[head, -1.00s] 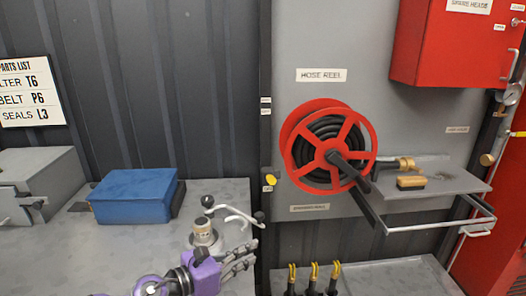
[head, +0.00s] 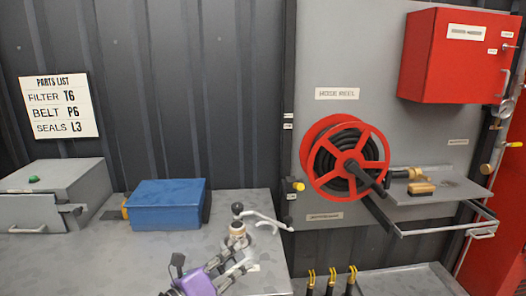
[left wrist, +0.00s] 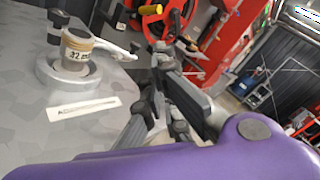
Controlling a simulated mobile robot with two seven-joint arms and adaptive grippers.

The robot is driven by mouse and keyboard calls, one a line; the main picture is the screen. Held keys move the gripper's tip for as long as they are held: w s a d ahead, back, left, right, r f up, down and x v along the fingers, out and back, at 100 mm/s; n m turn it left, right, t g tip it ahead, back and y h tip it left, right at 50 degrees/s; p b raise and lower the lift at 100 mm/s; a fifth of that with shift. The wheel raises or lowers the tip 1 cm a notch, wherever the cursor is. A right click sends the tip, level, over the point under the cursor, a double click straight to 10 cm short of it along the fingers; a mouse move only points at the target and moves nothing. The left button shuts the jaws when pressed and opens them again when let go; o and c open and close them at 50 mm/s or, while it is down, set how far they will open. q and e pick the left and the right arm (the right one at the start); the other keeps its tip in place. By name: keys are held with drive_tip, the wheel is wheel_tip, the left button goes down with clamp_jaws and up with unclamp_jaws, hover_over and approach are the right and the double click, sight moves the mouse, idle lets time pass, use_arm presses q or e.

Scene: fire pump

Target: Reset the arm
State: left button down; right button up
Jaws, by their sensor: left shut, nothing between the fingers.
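My left gripper (head: 246,266), on its purple wrist, is shut and empty. It is just in front of and slightly right of a small fitting (head: 237,238) with a tan collar, a dark ball knob and a pale curved lever (head: 262,222), on the grey bench (head: 100,262). In the left wrist view the fingers (left wrist: 165,95) are right of the fitting (left wrist: 78,52), apart from it, with a white label strip on the bench between. My right gripper is not in view.
A blue box (head: 168,205) and a grey metal case (head: 52,195) stand at the back of the bench. A red hose reel (head: 345,160) and a shelf (head: 440,190) with brass fittings are on the panel to the right. Several yellow-tipped tools (head: 331,278) stand lower right.

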use_arm(q)
drive_tip(key=s+a+f+n+y+p, duration=0.1)
drive_tip(key=s+a+f+n+y, duration=0.35)
drive_tip(key=s+f+n, duration=0.65)
drive_tip(key=s+a+f+n+y+p, duration=0.1)
drive_tip(key=s+a+f+n+y, duration=0.55)
drive_tip(key=n, duration=0.95)
drive_tip(key=s+f+n+g, duration=0.1)
drive_tip(key=s+f+n, duration=0.2)
drive_tip(key=s, duration=0.4)
drive_tip(key=s+a+f+n+g, duration=0.1)
drive_tip(key=s+f+n+g, duration=0.1)
drive_tip(key=s+f, duration=0.3)
drive_tip(key=s+a+f+n+g, duration=0.1)
drive_tip(key=s+f+n, duration=0.2)
drive_tip(key=s, duration=0.7)
wheel_tip(320, 180, down, 2)
drive_tip(key=shift+s+f+n+g+y+p, duration=0.1)
drive_tip(key=shift+s+n+g+y+p, duration=0.2)
drive_tip(key=shift+g+p, duration=0.15)
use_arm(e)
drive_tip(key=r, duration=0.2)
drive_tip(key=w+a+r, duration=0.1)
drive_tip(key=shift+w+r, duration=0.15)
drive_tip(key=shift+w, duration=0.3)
